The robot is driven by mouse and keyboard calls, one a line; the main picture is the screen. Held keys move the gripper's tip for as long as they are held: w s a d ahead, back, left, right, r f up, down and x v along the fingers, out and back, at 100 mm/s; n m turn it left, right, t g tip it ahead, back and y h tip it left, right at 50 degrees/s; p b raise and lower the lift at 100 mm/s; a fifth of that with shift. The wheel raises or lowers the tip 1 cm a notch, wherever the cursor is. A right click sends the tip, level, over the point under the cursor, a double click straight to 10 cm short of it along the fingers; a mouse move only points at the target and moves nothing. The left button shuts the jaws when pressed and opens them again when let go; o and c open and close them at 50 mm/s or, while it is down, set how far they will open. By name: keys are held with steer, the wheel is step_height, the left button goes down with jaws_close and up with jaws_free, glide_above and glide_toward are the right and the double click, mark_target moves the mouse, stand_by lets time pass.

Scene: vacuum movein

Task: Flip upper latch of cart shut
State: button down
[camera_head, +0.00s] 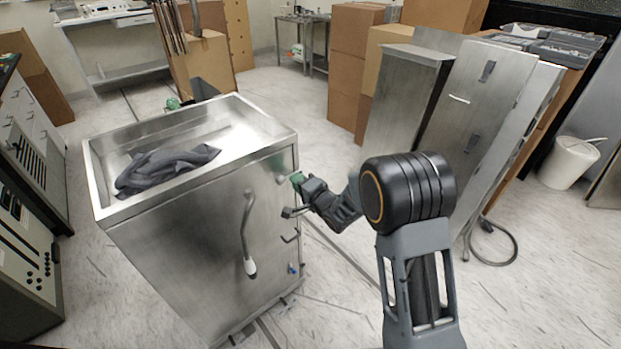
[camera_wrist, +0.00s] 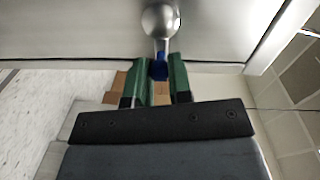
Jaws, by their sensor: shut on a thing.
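The metal cart (camera_head: 190,235) stands at the left of the head view, with an open basin on top. My gripper (camera_head: 296,180) is at the upper right of its front face, by the corner. In the wrist view my gripper's green fingers (camera_wrist: 160,65) are shut on the blue tip of the upper latch (camera_wrist: 159,68). The latch's round silver pivot (camera_wrist: 160,20) lies against the cart's metal face. In the head view the gripper mostly hides this latch. A lower latch with a blue tip (camera_head: 292,268) shows near the cart's bottom right.
A dark cloth (camera_head: 165,168) lies in the basin. A curved handle with a white end (camera_head: 249,235) hangs on the cart's front. Cardboard boxes (camera_head: 350,65) and metal panels (camera_head: 480,100) stand behind and right. Floor right of the cart is partly clear.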

steer(key=shift+s+f, duration=0.1)
stand_by(0.4)
steer(key=c, duration=1)
jaws_free()
steer(key=shift+c, duration=0.2)
steer(key=p+v, duration=0.1)
steer(key=v, duration=1.2)
steer(key=shift+s+d, duration=0.25)
steer(key=shift+d, duration=0.05)
